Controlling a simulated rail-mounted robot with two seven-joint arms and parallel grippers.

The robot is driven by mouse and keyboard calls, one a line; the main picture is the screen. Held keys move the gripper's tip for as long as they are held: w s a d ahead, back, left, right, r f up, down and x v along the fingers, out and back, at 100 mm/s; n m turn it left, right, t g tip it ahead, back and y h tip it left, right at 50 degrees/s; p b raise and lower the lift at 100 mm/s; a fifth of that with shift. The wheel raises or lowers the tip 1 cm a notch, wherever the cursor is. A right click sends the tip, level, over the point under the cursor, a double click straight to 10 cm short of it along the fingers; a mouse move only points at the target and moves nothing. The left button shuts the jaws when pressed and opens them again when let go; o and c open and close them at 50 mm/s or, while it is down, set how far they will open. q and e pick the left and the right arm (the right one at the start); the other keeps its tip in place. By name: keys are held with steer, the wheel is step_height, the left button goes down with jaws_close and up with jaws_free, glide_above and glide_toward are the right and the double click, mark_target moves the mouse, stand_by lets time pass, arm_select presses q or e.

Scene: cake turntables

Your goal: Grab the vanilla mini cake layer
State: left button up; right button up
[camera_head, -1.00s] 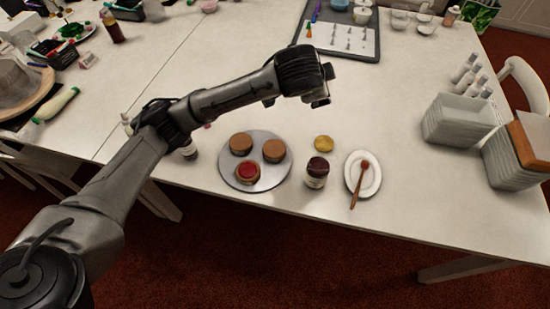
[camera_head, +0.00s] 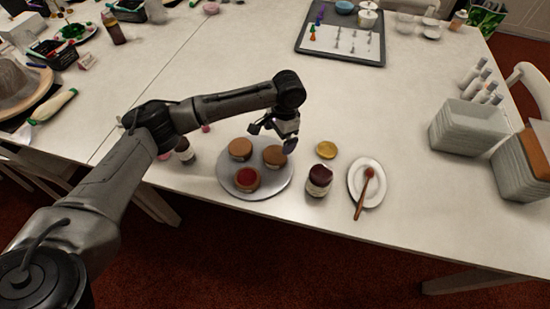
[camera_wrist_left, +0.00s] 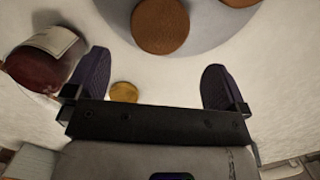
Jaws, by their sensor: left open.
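Three small round cake layers sit on a round grey turntable (camera_head: 262,190). Two are plain brown, a left one (camera_head: 240,148) and a right one (camera_head: 274,156); the front one (camera_head: 247,179) has red on top. I cannot tell by sight which is vanilla. My left gripper (camera_head: 272,133) is open and empty, above the table just behind the right brown layer. In the left wrist view the open fingers (camera_wrist_left: 152,90) are apart, with a brown layer (camera_wrist_left: 160,25) ahead of them. My right gripper is not in view.
A dark jam jar (camera_head: 319,181), its gold lid (camera_head: 326,150) and a white plate (camera_head: 374,192) with a brown spoon (camera_head: 364,190) stand right of the turntable. A dark bottle (camera_head: 185,152) stands left.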

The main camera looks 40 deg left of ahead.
mark_target(275, 154)
arm_select(q)
steer(key=shift+s+a+f+b, duration=0.15)
steer(key=shift+f+b, duration=0.1)
steer(key=shift+f, duration=0.75)
steer(key=shift+s+d+f+b, duration=0.1)
steer(key=shift+f+b, duration=0.1)
steer(key=shift+f, duration=0.75)
steer(key=shift+s+a+f+b, duration=0.1)
steer(key=shift+s+f+b, duration=0.15)
steer(key=shift+f+b, duration=0.75)
steer(key=shift+s+a+f+b, duration=0.15)
steer(key=shift+f+b, duration=0.25)
steer(key=shift+f, duration=1.15)
steer(key=c, duration=0.8)
steer(key=shift+o, duration=0.2)
steer(key=shift+d+r, duration=0.1)
